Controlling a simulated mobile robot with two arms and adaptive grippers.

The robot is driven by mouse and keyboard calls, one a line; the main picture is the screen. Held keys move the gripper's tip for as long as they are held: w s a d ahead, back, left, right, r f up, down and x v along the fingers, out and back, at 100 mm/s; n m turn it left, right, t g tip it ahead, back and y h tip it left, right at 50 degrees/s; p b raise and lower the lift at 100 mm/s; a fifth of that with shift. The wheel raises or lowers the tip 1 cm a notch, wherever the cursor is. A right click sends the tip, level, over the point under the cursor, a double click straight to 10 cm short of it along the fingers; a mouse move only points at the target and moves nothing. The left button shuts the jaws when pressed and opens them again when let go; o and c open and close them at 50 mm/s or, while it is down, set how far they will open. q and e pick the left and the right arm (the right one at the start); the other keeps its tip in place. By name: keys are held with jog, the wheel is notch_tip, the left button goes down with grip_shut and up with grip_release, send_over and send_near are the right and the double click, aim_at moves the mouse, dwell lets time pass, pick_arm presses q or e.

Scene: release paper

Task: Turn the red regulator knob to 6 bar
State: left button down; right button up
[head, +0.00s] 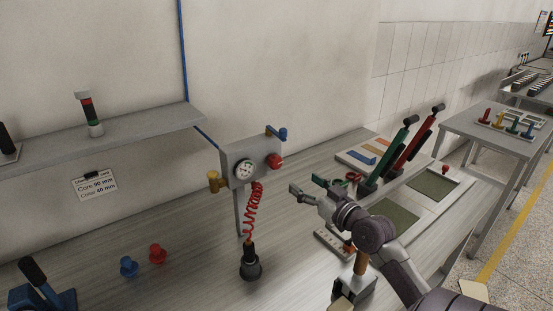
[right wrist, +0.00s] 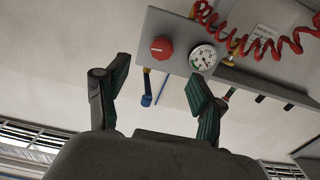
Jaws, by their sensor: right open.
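The red regulator knob (head: 275,161) sits on the right side of a grey box (head: 236,155) mounted on a post above the bench. A round white gauge (head: 244,169) is on the box front; its reading is too small to tell. My right gripper (head: 307,185) is open and empty, to the right of and lower than the knob, apart from it. In the right wrist view the knob (right wrist: 162,48) shows beyond the open fingers (right wrist: 160,82), roughly between them, with a pale pointer line on its face. The gauge (right wrist: 203,58) is beside it. My left gripper is not in view.
A blue valve handle (head: 277,132) is above the knob and a brass fitting (head: 214,181) is at the box's left. A coiled red hose (head: 253,210) hangs below to a black tool (head: 250,263). Green and red lever tools (head: 405,150) stand behind my right arm.

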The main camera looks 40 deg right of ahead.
aim_at(278, 164)
jog(key=w+p, duration=0.1)
jog(key=w, duration=0.3)
jog(key=w+p, duration=0.1)
jog(key=w, duration=0.3)
jog(key=w+d+p, duration=0.1)
jog(key=w, duration=0.3)
jog(key=shift+w+r, duration=0.2)
jog(key=shift+w, duration=0.05)
jog(key=shift+w+f, duration=0.1)
jog(key=shift+w, duration=0.25)
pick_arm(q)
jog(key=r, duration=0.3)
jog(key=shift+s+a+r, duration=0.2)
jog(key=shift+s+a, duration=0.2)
pick_arm(e)
jog(key=shift+c, duration=0.4)
jog(key=shift+s, duration=0.1)
jog(key=shift+c, duration=1.4)
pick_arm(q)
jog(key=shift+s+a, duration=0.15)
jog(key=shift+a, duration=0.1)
pick_arm(e)
jog(key=c, duration=0.8)
